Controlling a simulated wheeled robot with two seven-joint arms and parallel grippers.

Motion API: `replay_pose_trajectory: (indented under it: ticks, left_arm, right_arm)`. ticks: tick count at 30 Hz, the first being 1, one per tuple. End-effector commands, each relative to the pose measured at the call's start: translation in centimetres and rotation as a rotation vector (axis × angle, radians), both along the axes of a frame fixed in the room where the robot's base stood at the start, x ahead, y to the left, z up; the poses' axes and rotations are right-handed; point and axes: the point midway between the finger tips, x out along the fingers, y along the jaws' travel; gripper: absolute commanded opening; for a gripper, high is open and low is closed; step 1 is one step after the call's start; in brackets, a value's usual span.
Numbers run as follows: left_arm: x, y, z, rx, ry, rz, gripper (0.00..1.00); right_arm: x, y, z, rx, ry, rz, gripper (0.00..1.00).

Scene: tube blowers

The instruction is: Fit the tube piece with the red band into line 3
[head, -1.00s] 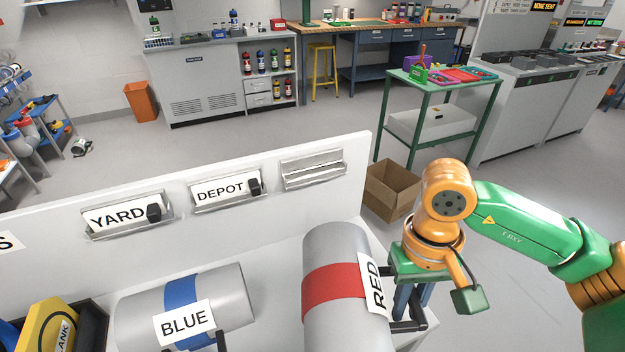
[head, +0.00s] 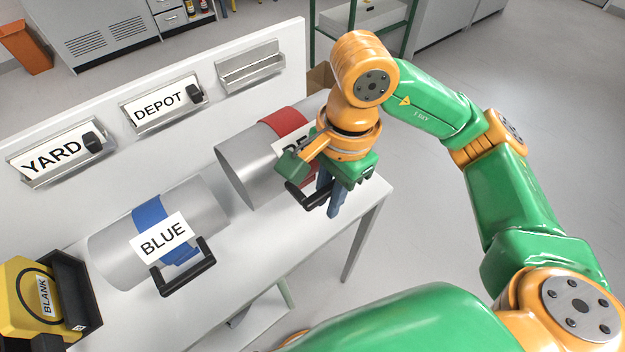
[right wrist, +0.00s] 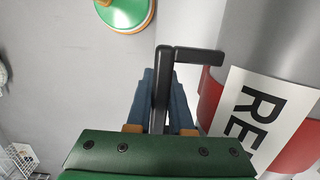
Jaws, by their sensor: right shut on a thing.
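The grey tube piece with the red band (head: 285,121) and a RED label is at the right end of the white table, roughly parallel to the blue-banded piece. I cannot tell whether it touches the table top. My right gripper (head: 328,192) is at its near side, shut on its black handle (head: 303,196). In the right wrist view the handle (right wrist: 163,85) stands between the blue fingers, with the red band (right wrist: 210,98) and RED label (right wrist: 252,112) to the right. My left gripper is out of view. No line 3 marking shows.
The tube piece with the blue band (head: 163,236) lies on the white table (head: 300,240). A yellow BLANK piece (head: 22,290) sits in a black holder at left. The white back panel (head: 60,125) carries YARD (head: 55,155) and DEPOT (head: 160,105) signs and an empty holder (head: 250,68).

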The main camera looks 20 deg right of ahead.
Motion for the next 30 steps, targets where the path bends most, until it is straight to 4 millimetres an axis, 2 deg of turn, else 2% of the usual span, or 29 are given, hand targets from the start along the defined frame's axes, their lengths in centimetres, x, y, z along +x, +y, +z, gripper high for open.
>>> replay_pose_trajectory:
  ticks: [2,3,6,12,15,18,29,30]
  left_arm:
    - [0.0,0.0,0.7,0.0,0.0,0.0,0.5]
    - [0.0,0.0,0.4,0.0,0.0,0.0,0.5]
    - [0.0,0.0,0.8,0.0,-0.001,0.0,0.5]
    - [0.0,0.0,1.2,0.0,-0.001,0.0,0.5]
    - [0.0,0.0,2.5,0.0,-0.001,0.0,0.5]
    - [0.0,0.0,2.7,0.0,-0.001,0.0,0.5]
    - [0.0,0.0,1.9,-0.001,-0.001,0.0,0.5]
    - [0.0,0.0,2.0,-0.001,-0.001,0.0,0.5]
  right_arm:
    - [2.3,-0.7,-0.9,0.001,0.01,-0.008,0.0]
    - [3.3,-1.0,-2.2,0.0,0.011,-0.006,0.0]
    - [5.2,-1.5,-4.4,0.0,0.009,-0.005,0.0]
    - [7.4,-2.1,-7.1,-0.002,0.004,-0.002,0.0]
    - [7.3,-2.1,-8.8,-0.001,0.007,0.003,0.0]
    - [7.4,-2.1,-10.0,-0.001,0.0,0.004,0.0]
    - [7.5,-2.1,-10.7,-0.001,-0.003,0.004,0.0]
    - [7.5,-2.1,-10.6,-0.002,-0.001,0.003,0.28]
